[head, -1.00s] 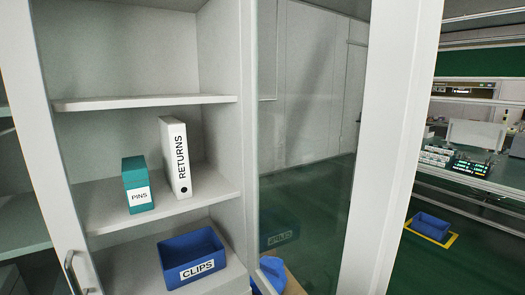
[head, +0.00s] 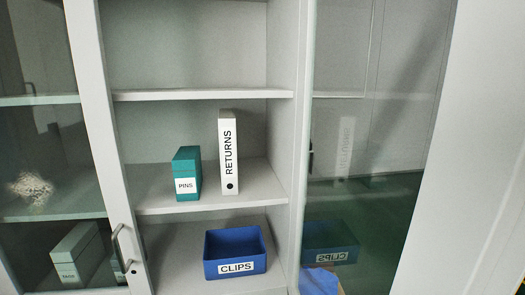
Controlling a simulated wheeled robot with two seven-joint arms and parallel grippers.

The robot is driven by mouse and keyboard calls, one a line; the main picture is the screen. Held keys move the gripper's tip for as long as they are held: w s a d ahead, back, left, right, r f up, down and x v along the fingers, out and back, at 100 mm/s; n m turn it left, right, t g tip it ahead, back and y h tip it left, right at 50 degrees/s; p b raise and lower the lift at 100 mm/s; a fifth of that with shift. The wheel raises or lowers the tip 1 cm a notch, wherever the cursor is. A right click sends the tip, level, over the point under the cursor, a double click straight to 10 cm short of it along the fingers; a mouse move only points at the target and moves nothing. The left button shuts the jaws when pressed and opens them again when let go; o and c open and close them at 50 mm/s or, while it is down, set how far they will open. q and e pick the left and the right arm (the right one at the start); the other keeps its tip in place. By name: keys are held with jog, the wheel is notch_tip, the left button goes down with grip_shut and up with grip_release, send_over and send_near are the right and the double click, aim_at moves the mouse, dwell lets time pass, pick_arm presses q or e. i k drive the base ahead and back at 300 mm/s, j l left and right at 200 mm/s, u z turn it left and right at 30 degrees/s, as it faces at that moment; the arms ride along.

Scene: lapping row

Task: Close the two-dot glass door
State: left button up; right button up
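A cabinet (head: 122,150) with glass doors fills the head view. One glass door (head: 365,130) stands open at the right, with a wide pale frame (head: 455,170) along its outer side. Its glass mirrors the shelf contents. Another glass door (head: 45,130) at the left looks closed, with a bar handle (head: 117,245) on its frame. No two-dot mark can be made out on either door. Neither of my grippers is in view.
The open bay holds a teal PINS box (head: 187,174), a white RETURNS binder (head: 228,155) and a blue CLIPS bin (head: 236,253). A TAGS box (head: 77,252) shows behind the left glass. A blue thing (head: 320,282) shows low by the open door.

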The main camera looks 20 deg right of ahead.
aim_at(466, 235)
jog(key=k+l, duration=0.1)
jog(key=l, duration=0.25)
jog(key=k+l+u, duration=0.15)
jog(key=l, duration=0.6)
jog(key=k+l+u, duration=0.15)
jog(key=l, duration=0.2)
